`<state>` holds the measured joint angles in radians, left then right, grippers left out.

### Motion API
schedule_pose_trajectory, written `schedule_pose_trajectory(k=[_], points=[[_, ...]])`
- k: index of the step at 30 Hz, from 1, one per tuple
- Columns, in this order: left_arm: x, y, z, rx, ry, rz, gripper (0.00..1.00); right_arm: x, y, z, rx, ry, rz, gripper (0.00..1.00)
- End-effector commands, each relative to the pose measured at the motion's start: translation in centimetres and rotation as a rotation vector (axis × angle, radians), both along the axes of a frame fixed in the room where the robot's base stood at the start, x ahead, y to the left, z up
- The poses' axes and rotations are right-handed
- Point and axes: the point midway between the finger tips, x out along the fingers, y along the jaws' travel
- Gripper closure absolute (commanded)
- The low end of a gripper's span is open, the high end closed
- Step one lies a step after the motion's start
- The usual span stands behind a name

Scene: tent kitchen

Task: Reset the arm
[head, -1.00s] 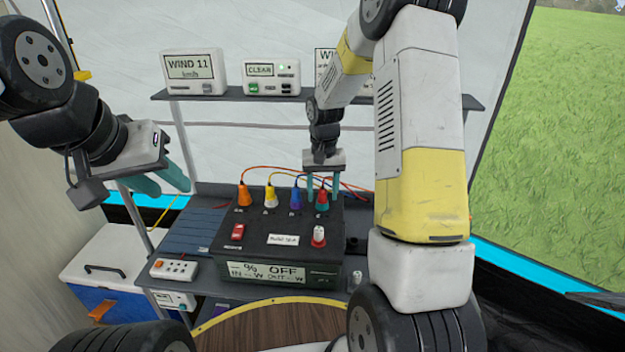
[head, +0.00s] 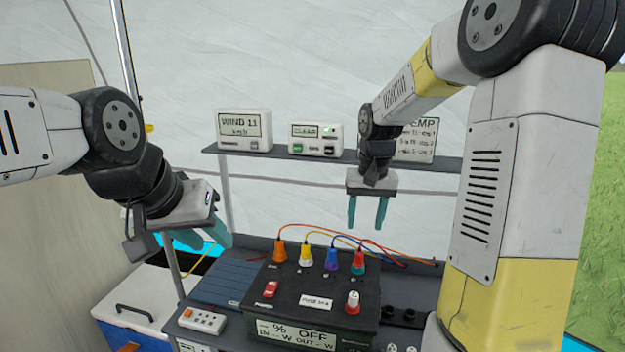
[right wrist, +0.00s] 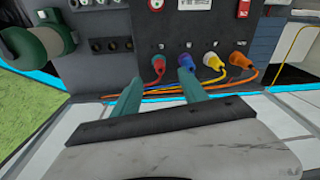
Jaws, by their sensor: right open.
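My right gripper (head: 367,212) hangs in the air above and behind the black power box (head: 330,284), pointing down with its two teal fingers apart and nothing between them. In the right wrist view its fingers (right wrist: 156,92) are spread, with the red and blue plugs beyond them. My left gripper (head: 205,238) is at the left, its teal fingers partly hidden by its own body, so I cannot tell its opening. Orange, yellow, blue and red plugs (head: 359,262) stand in a row along the box's back edge.
A shelf (head: 280,154) behind carries a wind display (head: 244,128), a clear/status unit (head: 316,139) and a temp panel (head: 416,140). A white-lidded cooler (head: 140,303) stands lower left.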

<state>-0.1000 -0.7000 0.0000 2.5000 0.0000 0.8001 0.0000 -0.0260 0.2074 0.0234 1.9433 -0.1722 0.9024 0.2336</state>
Motion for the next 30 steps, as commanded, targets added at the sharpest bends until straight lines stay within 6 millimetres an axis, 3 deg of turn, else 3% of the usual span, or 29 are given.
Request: schedule_pose_trajectory(k=[1, 3, 9, 15, 18, 24, 30], points=[[0.0, 0.0, 0.0, 0.0, 0.0, 0.0, 0.64, -1.6, 0.0, 2.1, 0.008, -0.041, 0.007, 0.49], [0.0, 0.0, 0.0, 0.0, 0.0, 0.0, 0.64, -3.8, 0.2, 4.1, 0.023, -0.088, 0.023, 0.49], [0.0, 0.0, 0.0, 0.0, 0.0, 0.0, 0.64, -10.3, 0.7, 8.4, 0.06, -0.228, 0.067, 0.49], [0.0, 0.0, 0.0, 0.0, 0.0, 0.0, 0.64, -16.5, 1.4, 10.2, 0.094, -0.36, 0.109, 0.49], [0.0, 0.0, 0.0, 0.0, 0.0, 0.0, 0.64, -18.6, 1.6, 10.3, 0.105, -0.41, 0.124, 0.49], [0.0, 0.0, 0.0, 0.0, 0.0, 0.0, 0.64, -20.6, 1.9, 10.2, 0.116, -0.455, 0.141, 0.49], [0.0, 0.0, 0.0, 0.0, 0.0, 0.0, 0.64, -20.7, 1.9, 10.2, 0.117, -0.458, 0.142, 0.49]])
